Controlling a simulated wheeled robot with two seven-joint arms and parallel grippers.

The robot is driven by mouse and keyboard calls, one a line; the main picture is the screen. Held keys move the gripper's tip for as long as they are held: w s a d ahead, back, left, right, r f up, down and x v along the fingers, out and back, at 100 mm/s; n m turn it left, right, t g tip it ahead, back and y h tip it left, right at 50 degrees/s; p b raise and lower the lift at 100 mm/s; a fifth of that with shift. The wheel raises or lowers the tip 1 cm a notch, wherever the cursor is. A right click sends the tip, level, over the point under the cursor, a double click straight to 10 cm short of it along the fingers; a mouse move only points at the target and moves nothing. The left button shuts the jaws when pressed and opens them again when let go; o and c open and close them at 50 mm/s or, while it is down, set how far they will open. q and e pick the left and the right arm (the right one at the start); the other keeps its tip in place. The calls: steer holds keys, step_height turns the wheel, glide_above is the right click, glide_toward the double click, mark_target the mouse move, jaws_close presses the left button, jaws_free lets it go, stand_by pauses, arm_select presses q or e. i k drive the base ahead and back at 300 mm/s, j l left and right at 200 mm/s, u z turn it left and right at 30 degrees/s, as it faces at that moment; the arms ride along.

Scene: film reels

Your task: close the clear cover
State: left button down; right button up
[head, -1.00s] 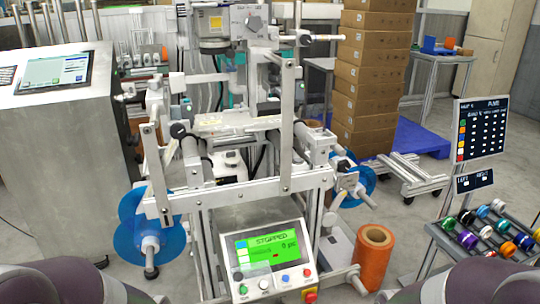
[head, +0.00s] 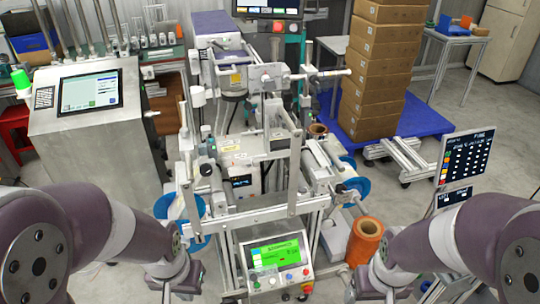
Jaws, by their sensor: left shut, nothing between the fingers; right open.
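The machine (head: 262,170) stands in the middle of the head view. A pale metal frame with a crossbar (head: 240,217) and two upright side bars rises at its front. The clear cover itself is hard to make out against the machine, so I cannot tell its exact angle. My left gripper (head: 178,282) is low at the left, in front of the machine, shut and empty. My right gripper (head: 376,284) is low at the right, open, beside the orange roll. Both are apart from the frame, and their fingertips are hardly visible at the bottom edge.
A control panel with a green screen (head: 274,254) sits low at the machine's front. An orange roll (head: 365,241) stands right of it. A steel console (head: 95,135) is at the left. Stacked boxes (head: 375,75) and a sign board (head: 465,160) are at the right.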

mark_target(253, 278)
steer(key=i+l, duration=0.3)
steer(key=i, duration=0.15)
steer(key=i+l+u, duration=0.15)
steer(key=i+l, duration=0.2)
steer(key=i, duration=0.15)
